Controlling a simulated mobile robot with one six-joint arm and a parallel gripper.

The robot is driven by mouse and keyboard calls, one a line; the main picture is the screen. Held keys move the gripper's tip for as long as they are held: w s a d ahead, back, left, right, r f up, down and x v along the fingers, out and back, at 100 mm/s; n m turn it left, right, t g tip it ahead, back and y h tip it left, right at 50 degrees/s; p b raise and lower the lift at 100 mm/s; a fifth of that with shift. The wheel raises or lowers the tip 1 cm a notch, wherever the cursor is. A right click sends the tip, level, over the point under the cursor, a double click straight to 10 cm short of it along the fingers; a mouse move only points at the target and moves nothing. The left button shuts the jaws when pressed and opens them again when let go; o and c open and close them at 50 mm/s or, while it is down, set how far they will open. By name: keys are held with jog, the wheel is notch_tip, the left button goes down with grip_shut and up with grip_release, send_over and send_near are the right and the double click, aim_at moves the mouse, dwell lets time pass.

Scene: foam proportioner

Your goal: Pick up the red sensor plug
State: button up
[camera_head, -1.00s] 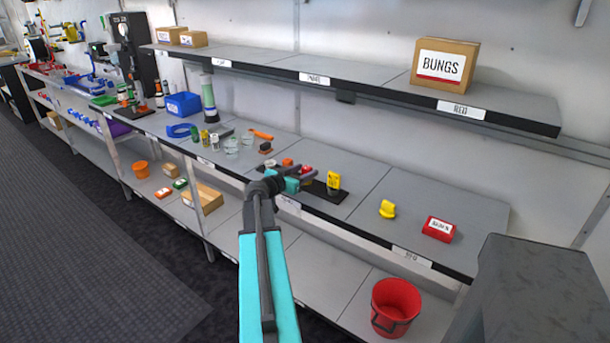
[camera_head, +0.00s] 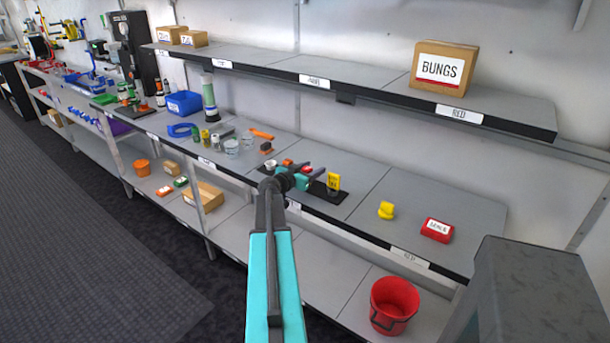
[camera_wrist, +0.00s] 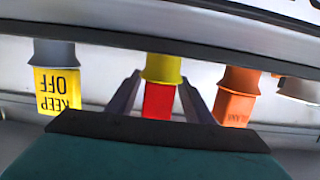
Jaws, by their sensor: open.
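In the wrist view, which looks upside down, the red sensor plug (camera_wrist: 158,101) has a red block body on a yellow collar. It shows between my gripper's two grey fingers (camera_wrist: 160,95), which are open with a gap on each side of it. I cannot tell whether the fingertips reach past it. In the head view my gripper (camera_head: 307,172) is over the black strip (camera_head: 334,207) on the shelf and mostly hides the red plug.
Beside the red plug are an orange block marked BLANK (camera_wrist: 236,108) and a yellow KEEP OFF tag (camera_wrist: 57,90). The upper shelf (camera_head: 380,83) overhangs behind.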

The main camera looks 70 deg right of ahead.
dwell(0.4)
jog(key=c, duration=1.1)
jog(key=shift+r, duration=0.15)
jog(key=shift+c, duration=0.2)
jog(key=shift+r+b, duration=0.7)
jog(key=shift+r, duration=0.8)
jog(key=f+b+v, duration=0.1)
jog(key=b+v, duration=0.3)
jog(key=v, duration=1.2)
jog(key=shift+s+a+f, duration=0.25)
jog(key=shift+s, duration=0.05)
jog(key=shift+r, duration=0.1)
notch_tip(320, 180, up, 5)
jog(key=shift+f+p, duration=0.1)
jog(key=shift+p, duration=0.2)
